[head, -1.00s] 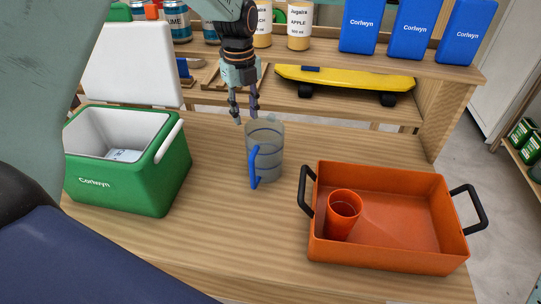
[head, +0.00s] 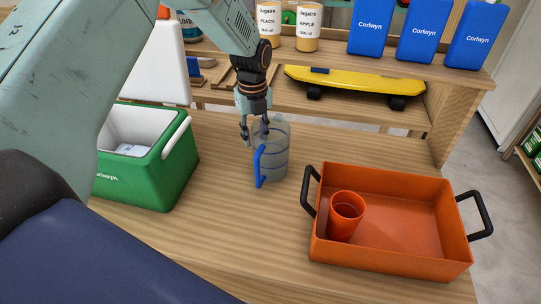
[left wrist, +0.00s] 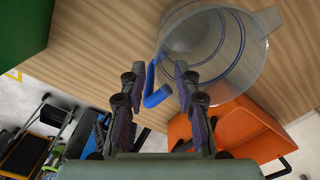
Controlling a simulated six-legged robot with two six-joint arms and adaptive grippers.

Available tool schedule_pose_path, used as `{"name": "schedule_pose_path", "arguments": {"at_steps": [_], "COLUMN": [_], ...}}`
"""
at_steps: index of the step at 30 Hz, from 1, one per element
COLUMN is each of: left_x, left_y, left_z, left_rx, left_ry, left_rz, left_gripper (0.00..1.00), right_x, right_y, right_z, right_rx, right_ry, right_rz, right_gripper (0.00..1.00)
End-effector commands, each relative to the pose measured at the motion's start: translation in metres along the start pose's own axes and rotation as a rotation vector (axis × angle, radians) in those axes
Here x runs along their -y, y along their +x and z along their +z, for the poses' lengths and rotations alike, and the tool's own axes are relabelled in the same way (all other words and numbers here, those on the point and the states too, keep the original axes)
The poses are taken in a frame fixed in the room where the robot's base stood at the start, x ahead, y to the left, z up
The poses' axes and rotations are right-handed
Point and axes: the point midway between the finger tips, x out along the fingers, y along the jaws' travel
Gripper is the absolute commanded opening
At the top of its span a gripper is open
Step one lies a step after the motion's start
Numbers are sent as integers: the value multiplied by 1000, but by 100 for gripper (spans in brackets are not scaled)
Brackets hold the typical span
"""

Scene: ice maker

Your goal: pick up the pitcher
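The pitcher (head: 273,160) is clear with a blue handle (head: 257,166) and stands upright on the wooden table. My left gripper (head: 254,141) is at the pitcher's upper handle side, pointing down. In the left wrist view the pitcher (left wrist: 215,45) lies just beyond the fingers. Its blue handle (left wrist: 153,90) shows in the gap between the open fingertips of my left gripper (left wrist: 158,78), closer to the left finger. I cannot tell whether either finger touches it. My right gripper is in neither view.
A green cooler (head: 165,170) with its white lid raised stands left of the pitcher. An orange tray (head: 400,258) with black handles stands to the right, holding an orange cup (head: 345,217). A shelf with bottles, blue containers and a yellow skateboard (head: 355,80) is behind.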

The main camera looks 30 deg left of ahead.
Motion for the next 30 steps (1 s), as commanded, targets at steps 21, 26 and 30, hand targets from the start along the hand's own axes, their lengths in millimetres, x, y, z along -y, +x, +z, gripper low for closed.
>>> {"name": "schedule_pose_path", "arguments": {"at_steps": [21, 26, 30], "left_x": [1, 1, 1], "left_y": [6, 6, 7], "left_z": [0, -1, -1], "left_rx": [1, 0, 0], "left_ry": [0, 0, 0], "left_rz": [-1, 0, 1], "left_gripper": [0, 0, 0], "right_x": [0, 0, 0], "right_y": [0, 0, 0], "right_z": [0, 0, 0], "right_rx": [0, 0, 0], "right_ry": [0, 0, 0], "right_rz": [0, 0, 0], "right_gripper": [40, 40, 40]}}
